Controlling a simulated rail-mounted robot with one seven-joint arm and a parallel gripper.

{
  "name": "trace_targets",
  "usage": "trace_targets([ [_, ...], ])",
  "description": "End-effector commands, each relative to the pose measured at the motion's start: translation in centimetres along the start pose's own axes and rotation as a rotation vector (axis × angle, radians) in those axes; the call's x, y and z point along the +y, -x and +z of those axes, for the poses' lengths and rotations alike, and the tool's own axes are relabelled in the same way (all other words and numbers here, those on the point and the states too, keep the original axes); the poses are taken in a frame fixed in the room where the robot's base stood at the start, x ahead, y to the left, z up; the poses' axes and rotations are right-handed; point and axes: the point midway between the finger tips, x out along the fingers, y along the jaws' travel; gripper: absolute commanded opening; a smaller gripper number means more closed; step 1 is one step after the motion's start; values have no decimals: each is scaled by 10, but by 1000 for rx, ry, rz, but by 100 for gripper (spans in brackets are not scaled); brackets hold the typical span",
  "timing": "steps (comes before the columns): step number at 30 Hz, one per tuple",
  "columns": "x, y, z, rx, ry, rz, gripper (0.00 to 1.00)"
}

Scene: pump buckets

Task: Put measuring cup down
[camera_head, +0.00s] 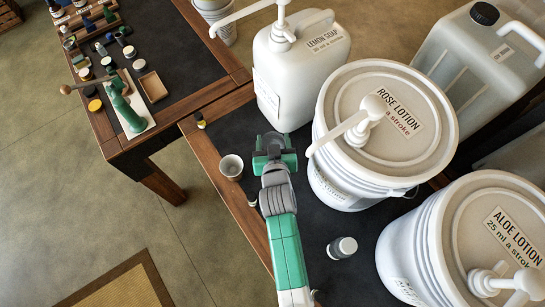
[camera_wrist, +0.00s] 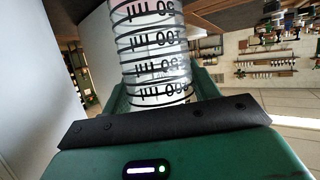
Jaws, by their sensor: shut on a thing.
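My gripper (camera_head: 274,152) is green and black and hangs over the dark tabletop, in front of the lemon soap jug (camera_head: 298,68) and left of the rose lotion bucket (camera_head: 345,178). In the wrist view it is shut on the measuring cup (camera_wrist: 155,65), a clear cup with black rings and ml marks that show upside down. In the head view the held cup is not clearly seen and seems hidden by the gripper. I cannot tell whether the cup touches the table. Another small pale cup (camera_head: 231,167) stands by the left table edge, apart from the gripper.
The aloe lotion bucket (camera_head: 405,255) stands at lower right. A small yellow-topped bottle (camera_head: 200,121) is near the wooden edge. A cluttered second table (camera_head: 205,60) is at upper left.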

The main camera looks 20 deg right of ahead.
Motion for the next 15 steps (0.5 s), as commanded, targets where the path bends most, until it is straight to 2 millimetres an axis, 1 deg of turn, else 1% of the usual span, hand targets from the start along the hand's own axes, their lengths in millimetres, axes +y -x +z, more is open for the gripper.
trace_targets([
  [1,-1,-4,10,0,1,-1,34],
  [3,-1,-8,18,1,0,0,34],
  [8,-1,-9,21,1,0,0,34],
  [10,-1,-11,27,0,0,0,34],
  [15,-2,-22,54,-1,1,0,34],
])
